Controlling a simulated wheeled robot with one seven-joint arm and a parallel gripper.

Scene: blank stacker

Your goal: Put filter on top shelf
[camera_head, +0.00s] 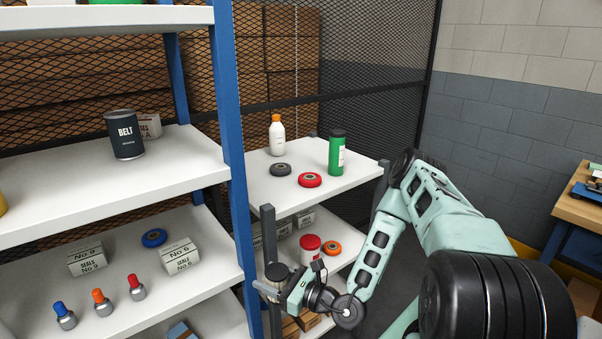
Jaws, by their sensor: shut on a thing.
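My gripper (268,290) is low in front of the smaller grey-posted rack, beside its front post. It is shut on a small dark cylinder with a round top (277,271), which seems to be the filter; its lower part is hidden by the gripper. It is held near the height of the rack's lower shelf (338,262). The rack's white top shelf (265,188) is above my gripper. On it stand a white bottle with an orange cap (277,136), a green canister (336,154), a dark disc (281,170) and a red disc (310,180).
A blue-posted rack (228,110) stands at left with a BELT can (124,135), seal boxes and small bottles. The top shelf's front part is clear. A mesh fence stands behind.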

